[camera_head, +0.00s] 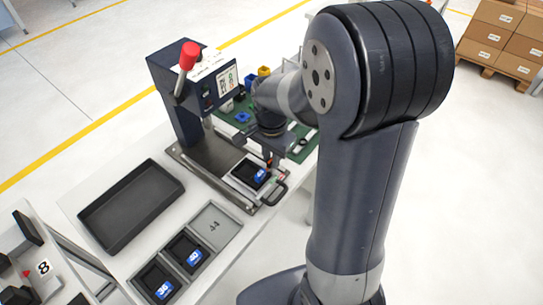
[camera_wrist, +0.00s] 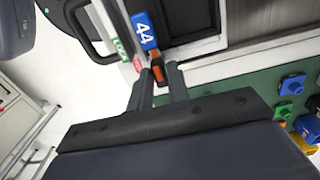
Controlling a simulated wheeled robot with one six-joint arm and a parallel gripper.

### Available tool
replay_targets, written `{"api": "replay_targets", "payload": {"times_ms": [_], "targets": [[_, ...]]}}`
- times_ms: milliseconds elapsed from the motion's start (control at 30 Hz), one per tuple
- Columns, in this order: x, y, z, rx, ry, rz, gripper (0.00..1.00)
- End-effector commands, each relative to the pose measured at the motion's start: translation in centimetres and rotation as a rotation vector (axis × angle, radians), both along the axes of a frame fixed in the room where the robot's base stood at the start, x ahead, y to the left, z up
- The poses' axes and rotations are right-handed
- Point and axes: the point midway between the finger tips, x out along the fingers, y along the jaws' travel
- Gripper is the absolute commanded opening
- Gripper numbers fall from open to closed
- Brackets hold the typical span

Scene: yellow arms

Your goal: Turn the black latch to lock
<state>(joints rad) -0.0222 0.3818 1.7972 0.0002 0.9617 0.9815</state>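The latch (camera_wrist: 157,70) is a small dark lever with an orange part, at the edge of the fixture in the wrist view. Beside it are a green label (camera_wrist: 121,48) reading LOCK and a red label (camera_wrist: 137,64). A blue tag (camera_wrist: 144,30) marked 44 lies just beyond, on a dark block (camera_head: 248,173) in the fixture. My gripper (camera_wrist: 160,72) is open, with its two fingers on either side of the latch; I cannot tell whether they touch it. In the head view my gripper (camera_head: 269,156) is over the fixture's edge, hiding most of the latch.
A black loop handle (camera_head: 274,194) sticks out from the fixture's front. A press with a red-knobbed lever (camera_head: 189,57) stands behind. An empty black tray (camera_head: 131,205) and a grey tray (camera_head: 216,226) with dark blocks lie on the white table. A green board (camera_head: 301,146) with coloured parts is alongside.

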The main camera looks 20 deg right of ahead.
Motion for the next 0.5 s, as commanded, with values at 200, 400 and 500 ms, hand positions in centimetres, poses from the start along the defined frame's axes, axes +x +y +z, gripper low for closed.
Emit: {"api": "replay_targets", "payload": {"times_ms": [200,400,500], "targets": [[-0.01,-0.01,-0.01,0.0,0.0,0.001,0.35],[-0.02,0.0,0.0,0.0,0.0,0.002,0.35],[0.04,0.0,0.44,0.0,-0.001,0.002,0.35]]}}
